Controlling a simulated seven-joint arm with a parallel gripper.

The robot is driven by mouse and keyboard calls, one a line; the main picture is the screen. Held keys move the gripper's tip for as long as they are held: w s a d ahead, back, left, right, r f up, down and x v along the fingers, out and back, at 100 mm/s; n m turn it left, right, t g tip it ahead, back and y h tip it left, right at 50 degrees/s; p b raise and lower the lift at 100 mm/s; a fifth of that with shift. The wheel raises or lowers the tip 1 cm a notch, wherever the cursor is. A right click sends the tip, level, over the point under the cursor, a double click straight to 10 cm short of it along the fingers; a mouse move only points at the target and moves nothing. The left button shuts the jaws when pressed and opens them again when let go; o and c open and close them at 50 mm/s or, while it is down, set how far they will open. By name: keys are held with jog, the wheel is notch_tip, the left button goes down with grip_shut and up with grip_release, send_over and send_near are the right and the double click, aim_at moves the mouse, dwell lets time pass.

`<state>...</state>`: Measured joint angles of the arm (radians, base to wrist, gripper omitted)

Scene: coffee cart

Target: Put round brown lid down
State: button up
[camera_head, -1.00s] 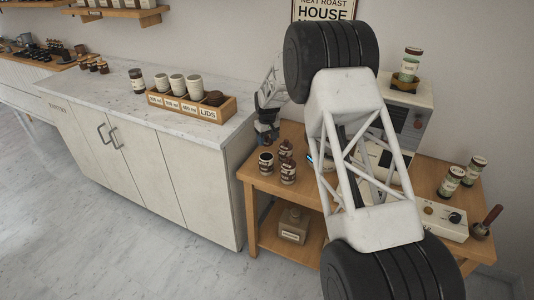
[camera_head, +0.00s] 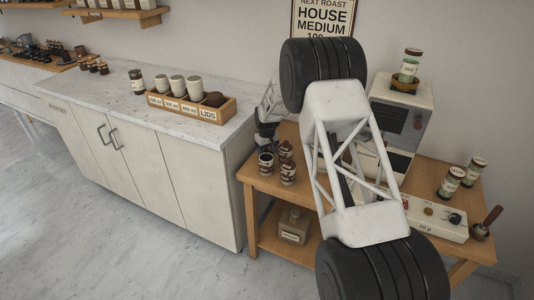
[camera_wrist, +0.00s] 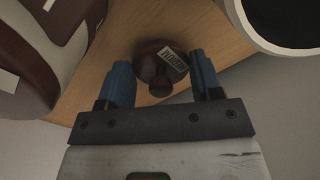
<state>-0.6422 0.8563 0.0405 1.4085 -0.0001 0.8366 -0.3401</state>
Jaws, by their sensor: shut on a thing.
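The round brown lid (camera_wrist: 153,62) shows in the wrist view between the two blue fingers of my gripper (camera_wrist: 163,75). It has a small knob and a white printed label. My gripper is shut on it, over the wooden table surface (camera_wrist: 190,25). I cannot tell whether the lid touches the wood. In the head view my gripper (camera_head: 266,143) is at the table's back left corner, behind the small brown-and-white canisters (camera_head: 266,163); the lid cannot be made out there.
In the wrist view a brown-and-white canister (camera_wrist: 40,50) is close at left and an open white container with a dark inside (camera_wrist: 285,22) at upper right. A scale (camera_head: 440,220) and a machine (camera_head: 405,110) stand on the table. The counter (camera_head: 100,105) is at left.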

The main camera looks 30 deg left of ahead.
jog(key=shift+f, duration=0.45)
jog(key=shift+f, duration=0.15)
jog(key=o, duration=0.9)
notch_tip(320, 180, up, 12)
dwell(0.4)
dwell(0.7)
jog(key=shift+r, duration=0.2)
